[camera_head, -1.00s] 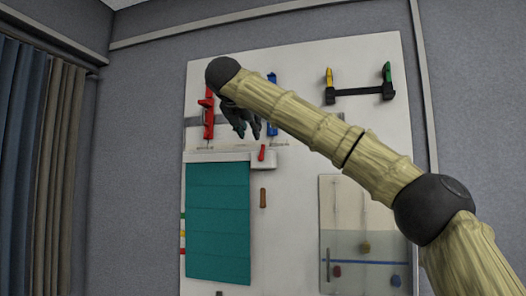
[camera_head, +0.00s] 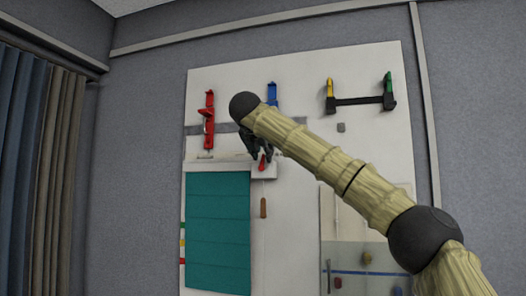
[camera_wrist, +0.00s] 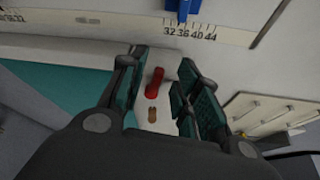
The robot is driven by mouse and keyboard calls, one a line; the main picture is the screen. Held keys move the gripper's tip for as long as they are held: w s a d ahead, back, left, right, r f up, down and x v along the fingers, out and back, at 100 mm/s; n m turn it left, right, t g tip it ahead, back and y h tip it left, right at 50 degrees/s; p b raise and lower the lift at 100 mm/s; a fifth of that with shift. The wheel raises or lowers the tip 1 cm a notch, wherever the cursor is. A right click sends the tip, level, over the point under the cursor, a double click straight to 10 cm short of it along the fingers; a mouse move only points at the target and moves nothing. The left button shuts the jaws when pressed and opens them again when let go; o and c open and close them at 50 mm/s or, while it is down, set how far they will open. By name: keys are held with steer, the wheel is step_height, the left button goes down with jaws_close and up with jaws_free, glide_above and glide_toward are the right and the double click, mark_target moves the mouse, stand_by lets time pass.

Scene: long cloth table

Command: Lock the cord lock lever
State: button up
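The small red cord lock lever (camera_head: 262,163) sits on a white housing (camera_head: 270,171) at the top right of the teal blind (camera_head: 217,235). My gripper (camera_head: 257,152) is in front of and just above the lever and partly hides it. In the wrist view my gripper (camera_wrist: 160,95) is open, with one finger on each side of the red lever (camera_wrist: 155,82). I see a gap on both sides, and the lever looks untouched; its depth between the pads is hard to judge. The brown cord pull (camera_head: 263,207) hangs below the housing and also shows in the wrist view (camera_wrist: 152,115).
A red latch (camera_head: 208,118) and a blue latch (camera_head: 272,94) are on the white board (camera_head: 300,200) above. A black bar (camera_head: 360,100) with yellow and green ends is at upper right. A clear panel (camera_head: 365,265) is at lower right. A curtain (camera_head: 45,150) hangs at left.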

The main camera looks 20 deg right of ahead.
steer(key=shift+w+d+f, duration=0.1)
steer(key=shift+w, duration=0.05)
jaws_close()
steer(key=shift+w+a+n+g+h+p, duration=0.3)
steer(key=shift+a+n+h+p, duration=0.15)
steer(key=shift+n+p, duration=0.4)
